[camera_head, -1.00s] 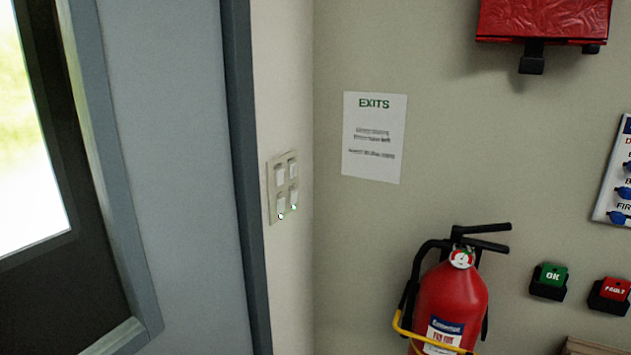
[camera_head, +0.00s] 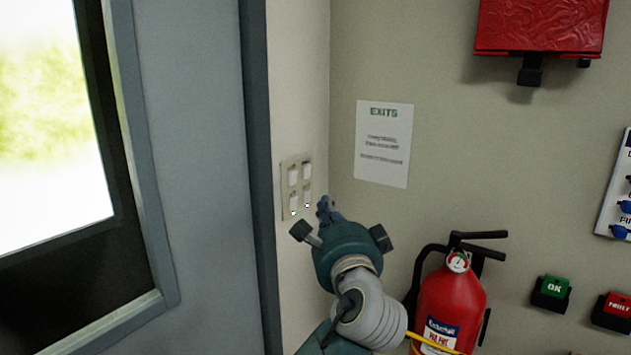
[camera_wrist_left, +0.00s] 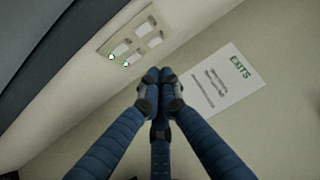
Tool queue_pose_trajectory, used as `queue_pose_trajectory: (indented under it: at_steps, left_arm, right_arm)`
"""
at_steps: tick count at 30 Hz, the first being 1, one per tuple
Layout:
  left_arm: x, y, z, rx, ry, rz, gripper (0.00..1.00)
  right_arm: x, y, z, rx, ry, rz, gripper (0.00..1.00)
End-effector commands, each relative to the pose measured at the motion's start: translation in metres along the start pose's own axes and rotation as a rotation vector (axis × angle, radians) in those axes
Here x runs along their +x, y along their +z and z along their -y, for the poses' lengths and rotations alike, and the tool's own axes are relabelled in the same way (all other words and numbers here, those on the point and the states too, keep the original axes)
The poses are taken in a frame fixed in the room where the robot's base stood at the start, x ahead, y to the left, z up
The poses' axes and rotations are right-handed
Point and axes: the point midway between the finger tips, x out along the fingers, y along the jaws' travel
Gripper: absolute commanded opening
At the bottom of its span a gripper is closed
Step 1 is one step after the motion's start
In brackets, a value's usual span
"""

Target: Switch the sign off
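A pale switch panel (camera_head: 300,185) with several rocker switches is on the narrow wall beside the door frame; it also shows in the left wrist view (camera_wrist_left: 138,43). Two small indicator lights glow at its lower end, at least one green. My left gripper (camera_head: 327,207) is just right of the panel's lower part and seems apart from it. In the left wrist view its blue fingers (camera_wrist_left: 158,76) have their tips together, with nothing seen between them, pointing toward the wall below the panel. No lit sign is in view. My right gripper is not in view.
A paper headed EXITS (camera_head: 384,145) hangs on the adjoining wall. A red fire extinguisher (camera_head: 449,305) stands close right of my left arm. OK (camera_head: 551,292) and FAULT (camera_head: 614,309) boxes and a red case (camera_head: 541,25) are further right. The grey door (camera_head: 200,150) is left.

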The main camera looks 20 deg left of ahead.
Motion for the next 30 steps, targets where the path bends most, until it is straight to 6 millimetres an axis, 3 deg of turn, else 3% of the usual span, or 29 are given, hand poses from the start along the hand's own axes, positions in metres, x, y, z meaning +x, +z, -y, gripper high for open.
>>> queue_pose_trajectory:
  at_steps: [14,20,30]
  left_arm:
    - [0.004,0.002,0.005,0.001,-0.006,0.004,0.00]
    - [0.036,0.002,0.007,0.003,-0.006,0.006,0.00]
    - [0.106,0.007,0.007,0.002,-0.004,0.007,0.00]
  right_arm:
    - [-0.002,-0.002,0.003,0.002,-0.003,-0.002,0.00]
    - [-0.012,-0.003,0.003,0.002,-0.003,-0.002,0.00]
    - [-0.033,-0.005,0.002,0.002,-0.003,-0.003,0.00]
